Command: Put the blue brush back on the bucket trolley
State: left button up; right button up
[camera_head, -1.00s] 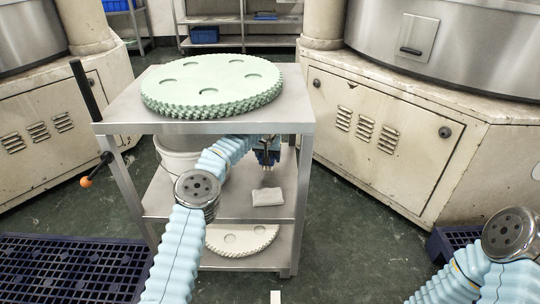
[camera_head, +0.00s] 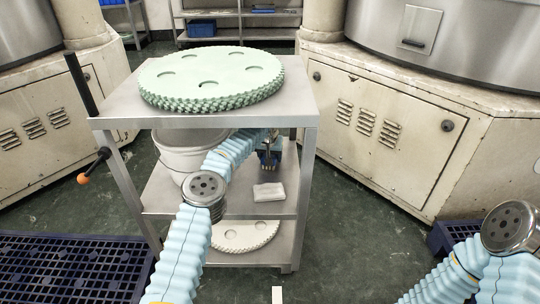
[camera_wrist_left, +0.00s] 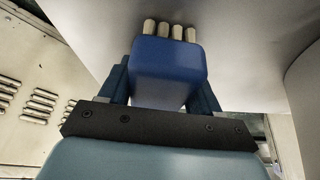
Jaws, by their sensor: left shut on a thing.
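The bucket trolley (camera_head: 212,123) is a metal cart with a top plate and lower shelves, in the middle of the head view. A pale bucket (camera_head: 180,158) stands on its middle shelf at the left. My left arm reaches in under the top. My left gripper (camera_head: 269,150) is shut on the blue brush (camera_head: 269,158) above the middle shelf, right of the bucket. In the left wrist view the brush (camera_wrist_left: 168,70) is a blue block with several pale bristle tufts, between the fingers (camera_wrist_left: 165,92). Contact with the shelf cannot be told. My right gripper is out of view.
A green toothed disc (camera_head: 212,78) covers much of the trolley top. A folded white cloth (camera_head: 269,191) lies on the middle shelf below the brush. A pale disc (camera_head: 245,236) is on the bottom shelf. Cream machine housings (camera_head: 400,135) flank the trolley.

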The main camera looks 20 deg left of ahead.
pick_arm(q)
jog(key=shift+f, duration=0.15)
jog(key=o, duration=1)
